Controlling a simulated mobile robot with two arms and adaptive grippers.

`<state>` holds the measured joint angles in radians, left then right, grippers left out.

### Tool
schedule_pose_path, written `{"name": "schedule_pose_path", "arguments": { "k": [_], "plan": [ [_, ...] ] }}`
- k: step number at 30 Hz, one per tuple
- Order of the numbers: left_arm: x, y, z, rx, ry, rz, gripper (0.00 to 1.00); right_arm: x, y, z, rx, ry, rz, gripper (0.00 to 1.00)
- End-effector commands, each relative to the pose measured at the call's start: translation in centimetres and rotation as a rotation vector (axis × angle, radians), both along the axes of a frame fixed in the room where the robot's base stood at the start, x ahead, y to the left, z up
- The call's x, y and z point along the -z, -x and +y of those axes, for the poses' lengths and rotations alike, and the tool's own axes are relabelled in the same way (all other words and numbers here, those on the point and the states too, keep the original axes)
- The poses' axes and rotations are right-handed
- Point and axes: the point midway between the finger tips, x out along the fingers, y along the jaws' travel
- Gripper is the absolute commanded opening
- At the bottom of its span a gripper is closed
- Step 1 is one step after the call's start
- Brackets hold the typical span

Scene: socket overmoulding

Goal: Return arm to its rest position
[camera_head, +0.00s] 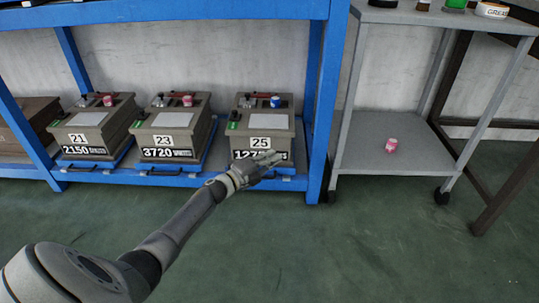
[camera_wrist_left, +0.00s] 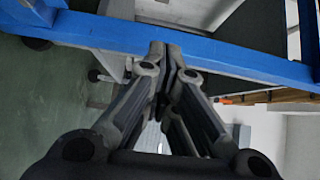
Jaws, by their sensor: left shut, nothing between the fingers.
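My left arm (camera_head: 185,222) reaches in from the lower left of the head view. My left gripper (camera_head: 274,160) is shut and empty, in front of the box labelled 25 (camera_head: 262,128). It hides part of that box's lower number plate. In the left wrist view the fingers of the left gripper (camera_wrist_left: 165,52) are together, with a blue rack beam (camera_wrist_left: 235,58) behind them. My right gripper is not in view.
Boxes labelled 21 (camera_head: 95,126) and 23 (camera_head: 170,126) stand on the blue rack (camera_head: 318,100). A grey wheeled cart (camera_head: 385,160) at the right carries a pink-and-white cylinder (camera_head: 390,145) on its lower shelf. The green floor (camera_head: 330,250) in front is clear.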

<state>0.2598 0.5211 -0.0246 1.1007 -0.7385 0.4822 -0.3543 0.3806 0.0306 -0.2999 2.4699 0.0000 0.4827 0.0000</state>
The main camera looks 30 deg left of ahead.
Motion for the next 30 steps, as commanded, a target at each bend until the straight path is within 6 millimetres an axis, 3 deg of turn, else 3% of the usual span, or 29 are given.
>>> {"name": "schedule_pose_path", "arguments": {
  "k": [11, 14, 16, 20, 24, 30],
  "plan": [
    [-0.2, 0.9, -0.2, 0.006, 0.006, -0.004, 0.0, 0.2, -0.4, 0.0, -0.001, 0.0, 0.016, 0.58],
    [-1.3, 1.3, -2.4, 0.046, 0.046, -0.02, 0.0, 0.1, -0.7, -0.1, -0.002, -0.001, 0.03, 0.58],
    [-2.9, 2.0, -5.5, 0.102, 0.108, -0.046, 0.0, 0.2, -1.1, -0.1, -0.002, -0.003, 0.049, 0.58],
    [-7.7, 4.9, -13.0, 0.248, 0.282, -0.113, 0.0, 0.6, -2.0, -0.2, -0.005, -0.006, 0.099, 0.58],
    [-14.2, 9.5, -20.5, 0.418, 0.503, -0.188, 0.0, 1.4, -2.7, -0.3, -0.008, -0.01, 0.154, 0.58],
    [-25.1, 17.9, -27.4, 0.65, 0.841, -0.304, 0.0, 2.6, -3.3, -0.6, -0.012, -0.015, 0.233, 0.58]
  ]
}}
